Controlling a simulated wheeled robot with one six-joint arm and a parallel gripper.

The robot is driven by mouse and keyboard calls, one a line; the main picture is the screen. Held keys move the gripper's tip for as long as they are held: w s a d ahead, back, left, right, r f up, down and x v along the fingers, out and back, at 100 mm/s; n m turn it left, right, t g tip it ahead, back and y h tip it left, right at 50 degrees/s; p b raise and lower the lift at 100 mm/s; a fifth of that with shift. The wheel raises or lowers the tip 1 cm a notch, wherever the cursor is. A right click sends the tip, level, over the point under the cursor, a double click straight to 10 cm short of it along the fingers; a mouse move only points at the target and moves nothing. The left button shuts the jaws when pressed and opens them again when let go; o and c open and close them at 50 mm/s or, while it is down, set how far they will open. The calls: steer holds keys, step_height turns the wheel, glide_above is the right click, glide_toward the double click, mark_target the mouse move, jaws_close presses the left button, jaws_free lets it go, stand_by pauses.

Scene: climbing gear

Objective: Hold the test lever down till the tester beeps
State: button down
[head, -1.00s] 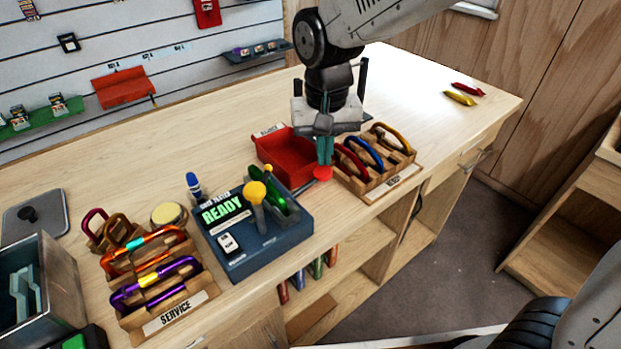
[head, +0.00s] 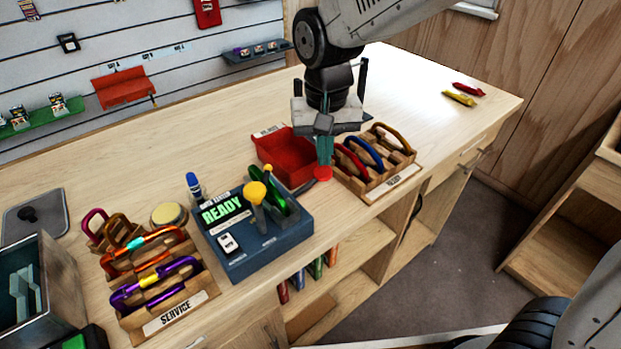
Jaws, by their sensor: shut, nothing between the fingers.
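The tester (head: 258,249) is a dark blue box on the bench with a green "READY" display (head: 222,210). A lever with a yellow knob (head: 256,192) stands upright on its top. A green carabiner (head: 282,192) sits in the tester beside the lever. My gripper (head: 323,168) is shut and empty, pointing down to the right of the tester, apart from the lever. Its fingertips are in front of the red bin, near a red round piece (head: 322,173).
A red open bin (head: 282,152) stands behind the tester. A wooden rack (head: 392,178) with red, blue and yellow carabiners is at right. The "SERVICE" rack (head: 172,308) with carabiners is at left. A blue marker (head: 194,186) stands behind the tester. The far right bench is mostly clear.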

mark_target(323, 170)
steer(key=shift+f, duration=0.1)
steer(key=shift+f, duration=2.55)
steer(key=shift+r, duration=4.8)
